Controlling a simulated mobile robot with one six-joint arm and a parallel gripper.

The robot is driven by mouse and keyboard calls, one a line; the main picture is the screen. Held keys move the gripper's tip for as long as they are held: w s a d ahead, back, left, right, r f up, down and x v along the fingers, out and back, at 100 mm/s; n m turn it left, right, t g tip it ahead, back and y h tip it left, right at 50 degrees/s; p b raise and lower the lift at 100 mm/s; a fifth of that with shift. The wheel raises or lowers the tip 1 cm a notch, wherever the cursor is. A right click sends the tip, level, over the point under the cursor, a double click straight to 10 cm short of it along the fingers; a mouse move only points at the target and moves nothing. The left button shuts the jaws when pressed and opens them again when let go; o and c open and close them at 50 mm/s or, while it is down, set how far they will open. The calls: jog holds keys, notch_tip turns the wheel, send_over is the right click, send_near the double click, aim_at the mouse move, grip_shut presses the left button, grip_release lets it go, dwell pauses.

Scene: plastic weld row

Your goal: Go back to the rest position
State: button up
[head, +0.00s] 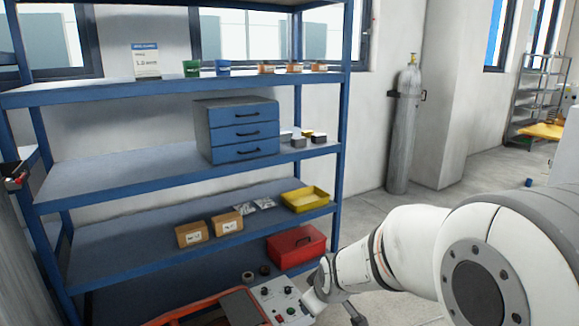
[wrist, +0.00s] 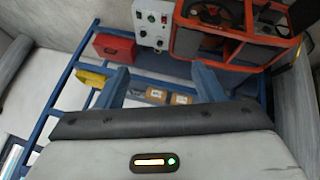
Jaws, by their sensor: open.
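My gripper (wrist: 160,78) is open and empty in the wrist view, its two blue-grey fingers spread apart with nothing between them. In the head view my white arm comes in from the right and bends down to the bottom centre, in front of the shelf's lower right side. The gripper's fingers cannot be made out clearly there. In the wrist view the shelf and an orange-framed machine (wrist: 187,42) lie beyond the fingers.
A blue shelf (head: 100,190) fills the left. It holds a drawer cabinet (head: 237,130), a yellow tray (head: 305,200), cardboard boxes (head: 192,234) and a red case (head: 296,246). A grey control box (head: 280,302) stands at bottom centre. A gas cylinder (head: 403,130) stands by the wall.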

jog(key=s+d+r+m+g+p, duration=0.2)
jog(key=s+d+r+m+p, duration=0.1)
jog(key=s+r, duration=0.4)
jog(key=s+d+r+m+g+h+p, duration=0.1)
jog(key=s+d+r+m+p, duration=0.3)
jog(key=s, duration=1)
notch_tip(320, 180, up, 3)
jog(key=shift+d+r+m+g, duration=0.15)
jog(key=shift+d+m+g, duration=0.4)
jog(key=shift+m, duration=0.15)
